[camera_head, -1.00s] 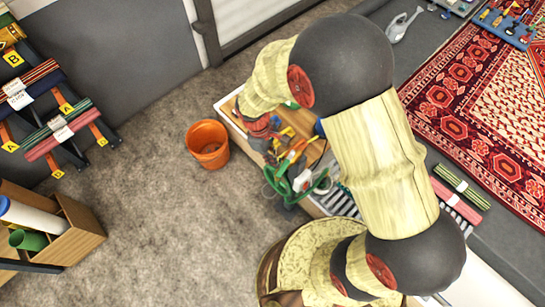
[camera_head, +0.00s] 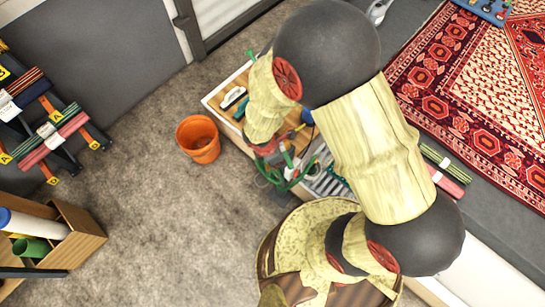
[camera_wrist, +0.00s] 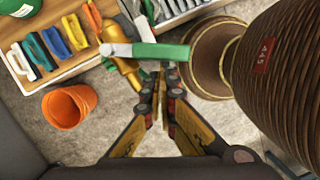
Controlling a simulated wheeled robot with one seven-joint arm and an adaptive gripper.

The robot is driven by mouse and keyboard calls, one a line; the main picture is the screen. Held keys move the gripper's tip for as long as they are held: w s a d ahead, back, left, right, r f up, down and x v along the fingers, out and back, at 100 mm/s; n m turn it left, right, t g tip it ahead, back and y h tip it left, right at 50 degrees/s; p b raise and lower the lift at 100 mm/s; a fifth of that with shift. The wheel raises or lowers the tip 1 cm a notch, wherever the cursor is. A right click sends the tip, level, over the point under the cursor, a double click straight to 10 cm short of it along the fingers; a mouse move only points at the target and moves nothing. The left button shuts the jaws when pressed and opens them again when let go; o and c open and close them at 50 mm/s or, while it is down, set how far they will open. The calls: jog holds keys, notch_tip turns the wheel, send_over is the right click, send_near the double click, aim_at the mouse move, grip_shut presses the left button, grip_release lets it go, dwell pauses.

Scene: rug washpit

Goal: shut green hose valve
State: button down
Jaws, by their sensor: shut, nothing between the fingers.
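The green hose valve shows in the wrist view as a green lever (camera_wrist: 162,51) with a pale grey piece at its left end, lying across a brass body (camera_wrist: 124,68). My gripper (camera_wrist: 160,82) is shut and empty. Its fingertips are just below the green lever in the picture; I cannot tell whether they touch it. In the head view my gripper is small and partly hidden by my arm, beside green hose loops (camera_head: 290,172) at the bench's near edge. I cannot make out the lever's angle against the hose there.
An orange bucket (camera_head: 199,138) stands on the floor left of the bench (camera_head: 215,101); it also shows in the wrist view (camera_wrist: 68,107). Several coloured brushes lie on the bench. A brown ribbed column (camera_wrist: 285,65) stands close on the right in the wrist view. Open floor lies at left.

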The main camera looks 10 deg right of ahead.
aim_at(288, 161)
jog(key=shift+s+d+n+t, duration=0.15)
jog(key=shift+d+n+t, duration=0.05)
jog(key=shift+d+n, duration=0.6)
jog(key=shift+s+d+n+t, duration=0.15)
jog(key=shift+d+n+t, duration=0.05)
jog(key=shift+d+n, duration=0.55)
jog(key=shift+w, duration=0.1)
